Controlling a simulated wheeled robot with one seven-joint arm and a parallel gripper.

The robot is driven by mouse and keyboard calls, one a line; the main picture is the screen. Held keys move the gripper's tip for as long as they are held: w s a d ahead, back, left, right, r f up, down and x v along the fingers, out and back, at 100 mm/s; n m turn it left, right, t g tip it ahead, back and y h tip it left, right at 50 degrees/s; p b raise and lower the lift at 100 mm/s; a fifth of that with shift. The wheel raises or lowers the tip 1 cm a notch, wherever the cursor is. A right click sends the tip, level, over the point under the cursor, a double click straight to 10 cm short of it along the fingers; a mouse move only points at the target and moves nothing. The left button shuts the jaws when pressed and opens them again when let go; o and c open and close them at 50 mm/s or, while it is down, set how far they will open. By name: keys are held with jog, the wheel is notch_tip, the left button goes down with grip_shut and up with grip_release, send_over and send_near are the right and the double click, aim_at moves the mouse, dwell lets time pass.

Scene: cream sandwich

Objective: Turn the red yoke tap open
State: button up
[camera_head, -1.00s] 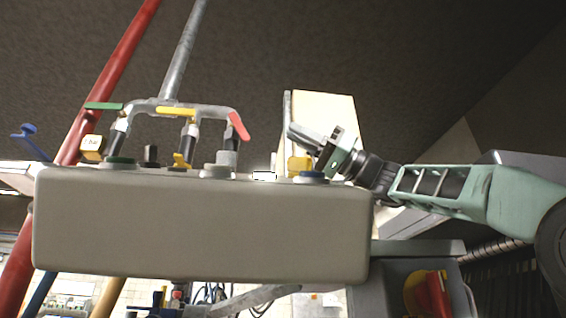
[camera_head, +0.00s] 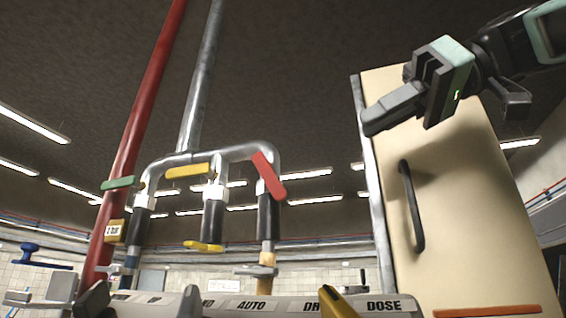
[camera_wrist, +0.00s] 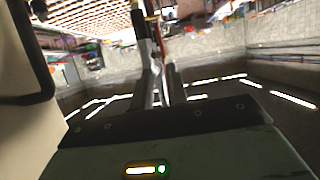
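The red yoke tap is a red lever (camera_head: 269,175) on the right end of a grey pipe yoke (camera_head: 232,153) in the head view. The lever slants down to the right, above a black sleeve. My gripper (camera_head: 372,122) is up and to the right of it, in front of a cream door, its fingers pointing left. A clear gap separates it from the red lever in the picture, and nothing shows held. In the wrist view the grey fingers (camera_wrist: 160,85) are close together, and whether they meet is unclear.
The yoke also has a yellow lever (camera_head: 188,171); a green lever (camera_head: 118,183) shows at the red pipe (camera_head: 140,110). The cream door (camera_head: 460,220) has a dark handle (camera_head: 411,205). A labelled panel (camera_head: 285,306) runs along the bottom. Space between gripper and yoke looks open.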

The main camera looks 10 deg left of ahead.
aim_at(271, 175)
jog(key=p+x, duration=0.5)
jog(key=x, duration=1.1)
jog(key=shift+r, duration=0.1)
jog(key=shift+a+f+p, duration=0.35)
jog(key=shift+a+p, duration=0.1)
jog(key=shift+a, duration=0.2)
grip_shut()
